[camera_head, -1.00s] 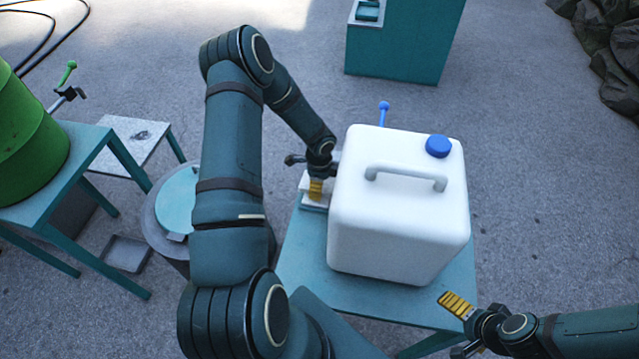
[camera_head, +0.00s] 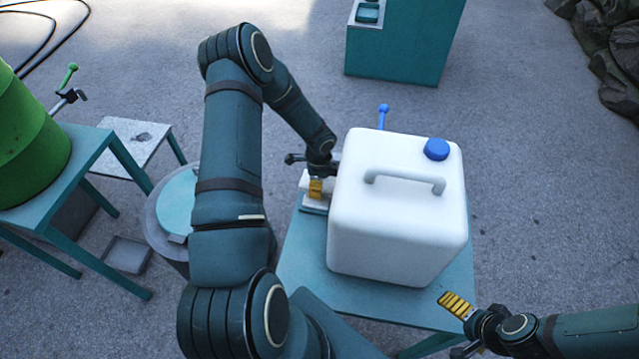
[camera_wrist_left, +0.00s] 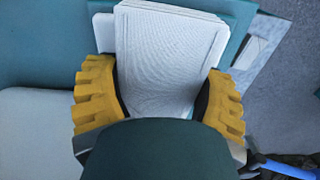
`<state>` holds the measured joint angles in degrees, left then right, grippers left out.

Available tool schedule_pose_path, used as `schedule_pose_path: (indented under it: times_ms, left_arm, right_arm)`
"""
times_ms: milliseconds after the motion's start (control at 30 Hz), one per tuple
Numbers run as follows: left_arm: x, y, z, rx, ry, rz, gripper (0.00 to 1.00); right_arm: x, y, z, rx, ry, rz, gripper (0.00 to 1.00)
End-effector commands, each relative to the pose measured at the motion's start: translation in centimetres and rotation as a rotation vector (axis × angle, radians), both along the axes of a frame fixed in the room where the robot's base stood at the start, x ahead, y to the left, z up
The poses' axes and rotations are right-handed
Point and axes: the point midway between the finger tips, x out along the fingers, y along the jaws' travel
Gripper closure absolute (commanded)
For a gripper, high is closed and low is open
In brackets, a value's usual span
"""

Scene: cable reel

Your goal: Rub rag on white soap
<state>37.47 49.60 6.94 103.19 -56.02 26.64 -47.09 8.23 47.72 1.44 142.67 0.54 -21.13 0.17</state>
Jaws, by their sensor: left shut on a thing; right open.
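My left gripper (camera_wrist_left: 160,100) is shut on a white, folded, textured cloth, the rag (camera_wrist_left: 165,60), which sticks out beyond the yellow fingers. In the head view my left gripper (camera_head: 316,188) is low over the table's left edge, close beside the white jug. A pale flat thing (camera_head: 305,180) shows by its fingers there; I cannot tell whether it is rag or soap. I cannot clearly pick out the white soap, which may be hidden under the rag. My right gripper (camera_head: 457,304) is open and empty near the table's front right corner.
The large white jug (camera_head: 395,225) with a blue cap fills most of the teal table (camera_head: 305,255). A lidded round bin (camera_head: 180,200) and a green barrel (camera_head: 30,140) are on the left. A teal cabinet (camera_head: 405,50) stands behind, with open floor around it.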

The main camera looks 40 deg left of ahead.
Motion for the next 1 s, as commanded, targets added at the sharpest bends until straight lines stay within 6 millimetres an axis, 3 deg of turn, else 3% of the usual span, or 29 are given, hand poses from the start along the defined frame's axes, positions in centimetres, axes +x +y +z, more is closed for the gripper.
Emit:
schedule_pose_path:
  times_ms: [700, 1000]
  left_arm:
    - [0.0, 0.0, 5.3, 0.0, 0.001, 0.0, 0.61]
    - [0.0, 0.0, 5.4, 0.0, 0.001, 0.001, 0.61]
  right_arm:
    - [0.0, 0.0, 3.6, 0.0, 0.0, 0.0, 0.0]
    - [0.0, 0.0, 3.6, 0.0, 0.0, 0.0, 0.0]
